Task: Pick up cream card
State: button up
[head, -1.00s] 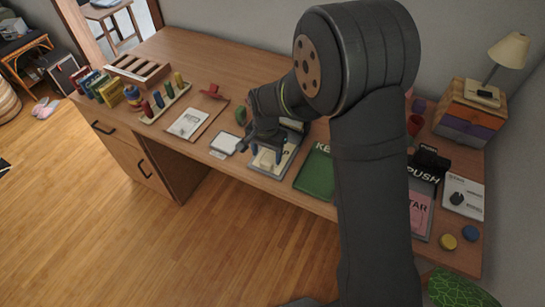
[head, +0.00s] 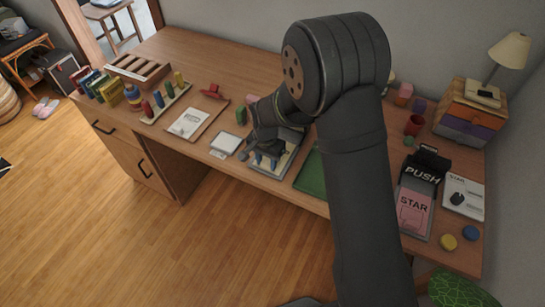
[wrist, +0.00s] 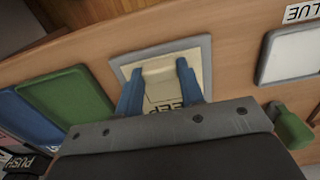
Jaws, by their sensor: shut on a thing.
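The cream card (wrist: 158,88) shows in the wrist view between the two blue fingertips of my gripper (wrist: 158,92). My gripper is shut on it, with one finger at each side. The card is over a grey-rimmed tray (wrist: 204,44) with a pale inside and dark lettering, partly hidden by my gripper. I cannot tell whether the card still touches the tray. In the head view my gripper (head: 265,160) is low over the same tray (head: 291,160) near the desk's front edge, and hides the card there.
A green tray (head: 311,175) lies right of my gripper, partly behind my arm. A small white tray (head: 225,143) and a board with a white card (head: 188,122) lie left. A small green block (head: 241,116) stands close behind.

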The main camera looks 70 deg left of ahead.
notch_tip(320, 180, up, 9)
jog(key=w+a+f, duration=0.2)
jog(key=shift+w+a, duration=0.3)
jog(key=shift+a, duration=0.05)
jog(key=shift+f, duration=0.15)
jog(key=shift+f, duration=3.25)
jog(key=shift+w+a, duration=0.1)
jog(key=shift+w+a, duration=0.95)
jog(key=shift+w, duration=0.05)
